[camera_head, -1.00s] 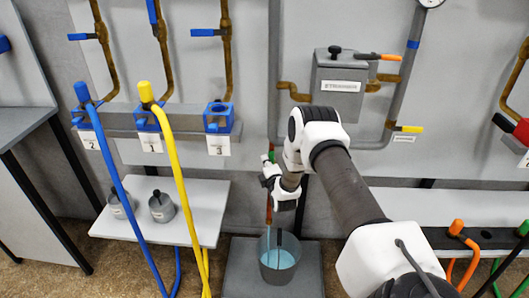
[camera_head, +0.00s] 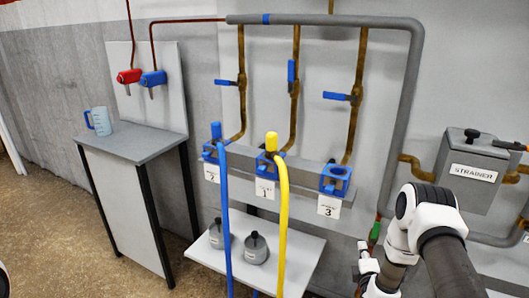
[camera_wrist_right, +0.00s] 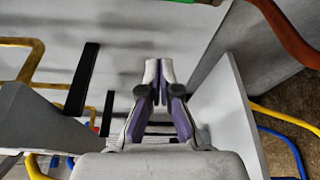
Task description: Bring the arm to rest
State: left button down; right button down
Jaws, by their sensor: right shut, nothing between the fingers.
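My right arm (camera_head: 445,255) comes in from the bottom right of the head view, bent at its white joint, in front of the wall and pipework. My left gripper does not show in either view.
The strainer box (camera_head: 474,172) and grey pipe (camera_head: 408,90) are behind the arm. Blue hose (camera_head: 225,220) and yellow hose (camera_head: 282,215) hang from numbered ports. A low shelf (camera_head: 285,270) carries two grey pots. A side table (camera_head: 140,143) holds a blue jug (camera_head: 98,121).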

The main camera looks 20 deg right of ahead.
jog(key=w+a+r+n+y+p, duration=0.25)
jog(key=a+r+p, duration=0.35)
jog(key=a, duration=0.4)
jog(key=s+a+f+m+g+y+p, duration=0.25)
jog(key=s+a+g+y+p, duration=0.35)
jog(key=a, duration=0.7)
jog(key=s+a+f+m+g, duration=0.1)
jog(key=s+a+m+g, duration=0.1)
jog(key=s, duration=0.7)
jog(key=s+a+f+m+g, duration=0.1)
jog(key=s+a+m+g, duration=0.1)
jog(key=s+m+g, duration=0.2)
jog(key=s+a+f+m+g, duration=0.2)
jog(key=s+m, duration=0.6)
jog(key=s, duration=0.5)
jog(key=shift+s+a+g, duration=0.25)
jog(key=shift+s+g, duration=0.15)
jog(key=shift+g, duration=0.1)
